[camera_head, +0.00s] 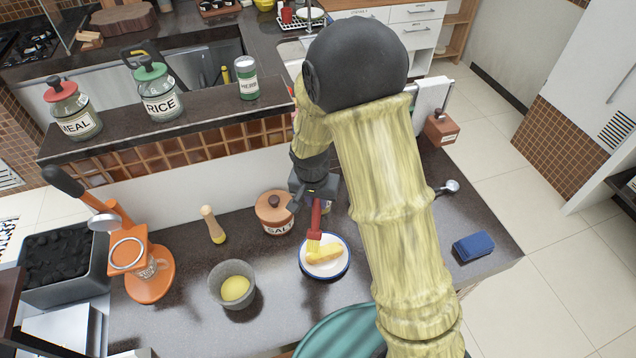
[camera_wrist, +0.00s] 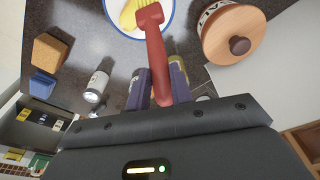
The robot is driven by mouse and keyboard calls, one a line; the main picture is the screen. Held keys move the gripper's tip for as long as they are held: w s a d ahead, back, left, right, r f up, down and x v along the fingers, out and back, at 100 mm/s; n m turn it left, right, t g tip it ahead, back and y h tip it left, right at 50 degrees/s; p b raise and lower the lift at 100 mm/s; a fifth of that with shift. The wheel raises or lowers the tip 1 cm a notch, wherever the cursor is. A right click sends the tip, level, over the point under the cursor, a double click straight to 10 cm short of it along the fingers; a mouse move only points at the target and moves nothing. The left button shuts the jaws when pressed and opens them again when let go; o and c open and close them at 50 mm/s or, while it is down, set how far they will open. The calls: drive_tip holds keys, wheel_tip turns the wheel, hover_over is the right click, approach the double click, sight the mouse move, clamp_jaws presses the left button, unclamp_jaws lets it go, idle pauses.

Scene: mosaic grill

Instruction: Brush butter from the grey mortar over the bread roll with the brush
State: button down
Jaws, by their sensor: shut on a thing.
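The grey mortar (camera_head: 217,291) stands on the dark counter with yellow butter (camera_head: 236,289) in it. To its right, the bread roll (camera_head: 327,255) lies on a white plate with a blue rim (camera_head: 344,266). My gripper (camera_head: 317,194) is shut on the red handle of the brush (camera_head: 316,216), above the far side of the plate. The brush points down, with its pale bristles at the roll; whether they touch it I cannot tell. In the wrist view the red brush (camera_wrist: 155,45) covers part of the roll (camera_wrist: 128,14) and plate (camera_wrist: 112,22).
A salt jar (camera_head: 275,212) stands close left of my gripper. A teal round object (camera_head: 335,335) is at the front edge.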

drive_tip(key=r+p, duration=0.2)
drive_tip(key=r, duration=0.1)
drive_tip(key=shift+w+a+r, duration=0.15)
drive_tip(key=shift+w+r, duration=0.05)
drive_tip(key=shift+s+r+p, duration=0.3)
drive_tip(key=shift+r+p, duration=0.25)
drive_tip(key=shift+r, duration=0.25)
drive_tip(key=shift+w, duration=0.15)
drive_tip(key=shift+f, duration=0.1)
